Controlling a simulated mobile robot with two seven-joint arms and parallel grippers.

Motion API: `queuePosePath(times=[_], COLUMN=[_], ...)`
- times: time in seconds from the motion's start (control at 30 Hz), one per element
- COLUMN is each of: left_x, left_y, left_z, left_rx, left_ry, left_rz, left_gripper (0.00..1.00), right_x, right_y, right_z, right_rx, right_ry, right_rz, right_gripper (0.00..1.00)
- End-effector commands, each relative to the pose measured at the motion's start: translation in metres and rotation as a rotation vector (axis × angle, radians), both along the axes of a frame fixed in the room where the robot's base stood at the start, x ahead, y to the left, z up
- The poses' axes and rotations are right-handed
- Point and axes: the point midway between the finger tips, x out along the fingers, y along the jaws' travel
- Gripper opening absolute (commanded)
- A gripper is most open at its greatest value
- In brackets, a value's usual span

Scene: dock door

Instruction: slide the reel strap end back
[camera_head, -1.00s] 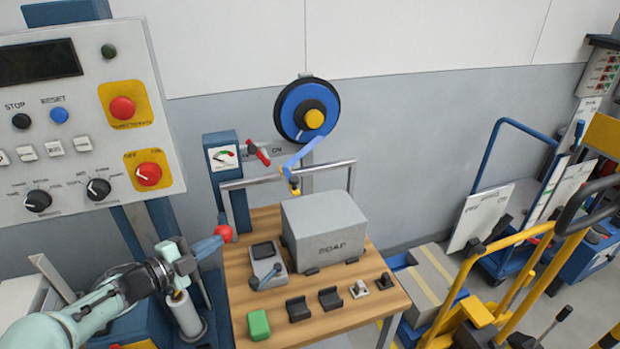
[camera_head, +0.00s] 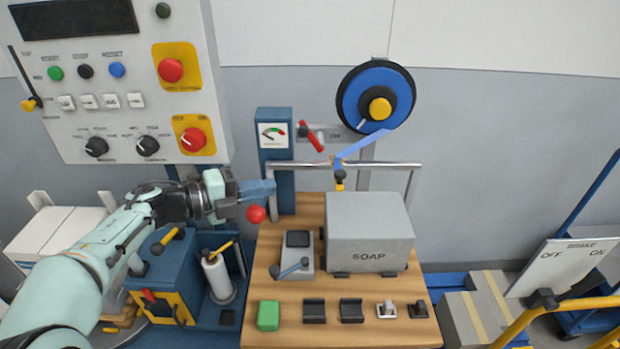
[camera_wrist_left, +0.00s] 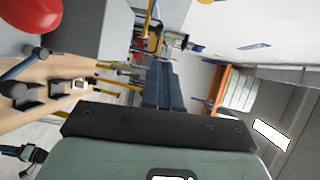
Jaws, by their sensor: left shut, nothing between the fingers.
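The reel (camera_head: 376,97) is a blue disc with a dark rim and yellow hub, on the wall above the bench. Its blue strap (camera_head: 362,145) slants down left from it. The strap end (camera_head: 340,180), yellow and black, hangs at the metal rail just behind the SOAP box. My left gripper (camera_head: 273,189) is shut and empty, left of the strap end and apart from it, in front of the gauge post. Its closed fingers fill the middle of the left wrist view (camera_wrist_left: 162,88), where neither reel nor strap shows. My right gripper is not in view.
A red ball knob (camera_head: 256,214) is just below my left fingertips. The grey SOAP box (camera_head: 370,235) stands on the wooden bench (camera_head: 290,337). The metal rail (camera_head: 390,166) spans the bench's back. A gauge post (camera_head: 273,150) and red-handled lever (camera_head: 311,136) are behind.

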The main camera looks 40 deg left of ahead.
Motion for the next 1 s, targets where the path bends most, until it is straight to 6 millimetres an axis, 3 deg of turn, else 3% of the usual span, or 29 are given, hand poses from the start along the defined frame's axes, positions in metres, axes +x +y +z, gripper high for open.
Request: queuePosePath(times=[0.17, 0.6, 0.8, 1.0], left_x=[0.02, 0.102, 0.121, 0.126], left_y=[-0.009, -0.044, -0.052, -0.054], left_z=[-0.004, -0.018, -0.021, -0.022], left_rx=[-0.001, -0.001, -0.001, -0.001], left_ry=[0.002, 0.001, 0.001, 0.0], left_rz=[-0.005, -0.004, -0.002, -0.001], left_gripper=[0.0, 0.0, 0.0, 0.0], right_x=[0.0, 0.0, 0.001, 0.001], right_y=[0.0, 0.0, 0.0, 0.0], right_z=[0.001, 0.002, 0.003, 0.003], right_rx=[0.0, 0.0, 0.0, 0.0], right_ry=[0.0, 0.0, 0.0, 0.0], right_rz=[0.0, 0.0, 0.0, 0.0], right_gripper=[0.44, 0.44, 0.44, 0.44])
